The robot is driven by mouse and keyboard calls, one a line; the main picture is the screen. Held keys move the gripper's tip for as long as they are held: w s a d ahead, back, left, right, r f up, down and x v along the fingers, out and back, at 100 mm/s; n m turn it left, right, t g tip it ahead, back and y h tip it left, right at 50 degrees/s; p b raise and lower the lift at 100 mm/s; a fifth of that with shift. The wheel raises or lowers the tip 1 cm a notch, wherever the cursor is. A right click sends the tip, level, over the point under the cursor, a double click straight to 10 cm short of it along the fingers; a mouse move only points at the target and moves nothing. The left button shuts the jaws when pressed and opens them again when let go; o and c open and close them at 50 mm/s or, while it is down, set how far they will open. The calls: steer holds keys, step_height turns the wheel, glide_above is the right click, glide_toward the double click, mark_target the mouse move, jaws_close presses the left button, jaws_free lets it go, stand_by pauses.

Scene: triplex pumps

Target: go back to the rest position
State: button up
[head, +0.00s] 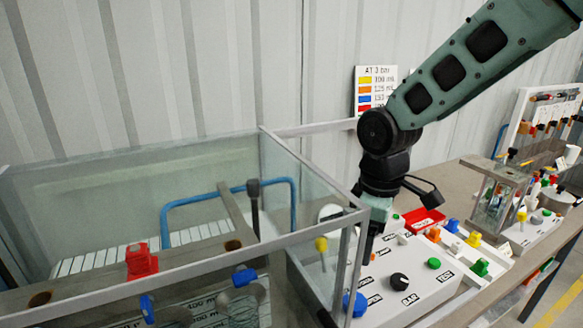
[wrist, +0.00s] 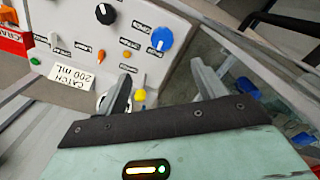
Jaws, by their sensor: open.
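My gripper (head: 367,255) points down over the back left of the white control box (head: 418,296). The wrist view also shows the blue knob (wrist: 162,39), with a yellow knob (wrist: 140,95) showing between the fingers. I cannot tell whether the fingertips touch anything.
A glass-walled tank (head: 190,275) stands close on the left, its frame near my gripper. A yellow-topped rod (head: 321,245) stands behind its glass. A sign (head: 375,88) hangs on the wall. Space above the box is open.

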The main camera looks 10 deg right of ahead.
steer(key=s+d+m+t, duration=0.2)
steer(key=s+d+m, duration=0.5)
steer(key=d+m, duration=0.45)
steer(key=s+a+f+n+g+b, duration=0.1)
steer(key=s+a+n, duration=0.3)
steer(key=a, duration=0.5)
steer(key=s+a+n+g+b, duration=0.1)
steer(key=s+a+n, duration=0.3)
steer(key=s+a, duration=0.5)
steer(key=shift+a+f+y+b, duration=0.15)
steer(key=shift+f+y+b, duration=0.2)
steer(key=shift+b, duration=0.15)
